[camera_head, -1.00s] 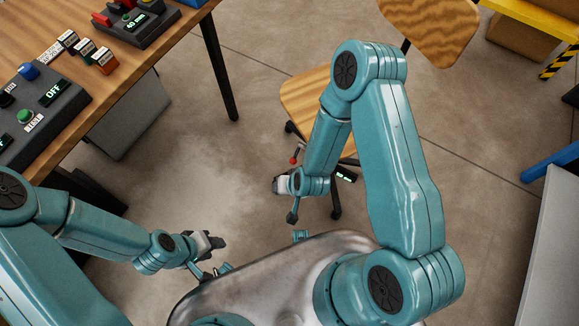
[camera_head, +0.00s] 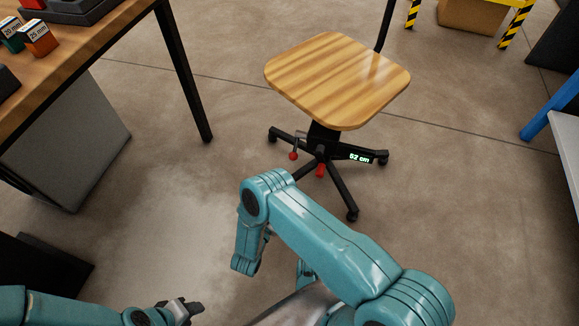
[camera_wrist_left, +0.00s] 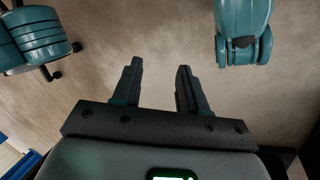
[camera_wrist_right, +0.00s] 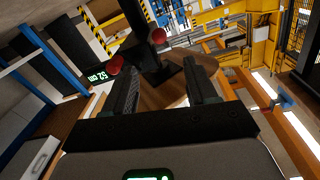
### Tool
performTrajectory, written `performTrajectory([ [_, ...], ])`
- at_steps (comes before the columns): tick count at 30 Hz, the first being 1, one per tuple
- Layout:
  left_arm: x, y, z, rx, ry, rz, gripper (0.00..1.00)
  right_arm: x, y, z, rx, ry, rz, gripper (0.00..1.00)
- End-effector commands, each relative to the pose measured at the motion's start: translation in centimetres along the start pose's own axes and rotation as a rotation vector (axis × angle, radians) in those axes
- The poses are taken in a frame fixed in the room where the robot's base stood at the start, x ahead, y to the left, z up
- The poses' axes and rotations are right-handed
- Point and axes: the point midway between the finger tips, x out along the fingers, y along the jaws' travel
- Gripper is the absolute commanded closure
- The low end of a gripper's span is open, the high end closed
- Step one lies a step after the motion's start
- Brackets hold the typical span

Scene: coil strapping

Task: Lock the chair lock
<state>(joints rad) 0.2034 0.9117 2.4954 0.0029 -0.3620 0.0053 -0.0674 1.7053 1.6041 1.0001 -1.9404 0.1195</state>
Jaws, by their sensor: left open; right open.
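The chair with a square wooden seat (camera_head: 337,80) stands on the floor on a black wheeled base. Under the seat are a lever with a red knob (camera_head: 293,155), a red lever (camera_head: 320,169) and a small display (camera_head: 359,157) reading 52 cm. In the right wrist view, two red ends (camera_wrist_right: 115,65) (camera_wrist_right: 158,36) and the display (camera_wrist_right: 98,76) appear beyond my right gripper (camera_wrist_right: 160,68). That gripper is open and empty; my arm mostly hides it in the head view. My left gripper (camera_wrist_left: 160,66) is open and empty, low at left in the head view (camera_head: 197,308).
A wooden table (camera_head: 80,60) with coloured blocks (camera_head: 40,40) stands at the left, with a grey cabinet (camera_head: 65,150) beneath. A blue-legged bench (camera_head: 550,105) is at right. A yellow-and-black striped frame (camera_head: 515,25) stands behind. Floor left of the chair is clear.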

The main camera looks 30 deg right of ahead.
Motion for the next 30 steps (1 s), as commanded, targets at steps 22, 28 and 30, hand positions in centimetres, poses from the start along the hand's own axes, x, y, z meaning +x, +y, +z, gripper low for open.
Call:
performTrajectory([
  [22,5.4,-1.7,-3.9,0.029,0.133,0.005,0.57,15.2,0.6,0.1,0.001,0.003,0.007,0.43],
  [28,5.7,-1.8,-4.3,0.033,0.147,0.006,0.57,16.5,0.4,-0.2,0.000,0.002,0.004,0.43],
  [30,5.7,-1.8,-4.4,0.033,0.149,0.006,0.57,16.5,0.3,-0.2,-0.001,0.002,0.004,0.43],
])
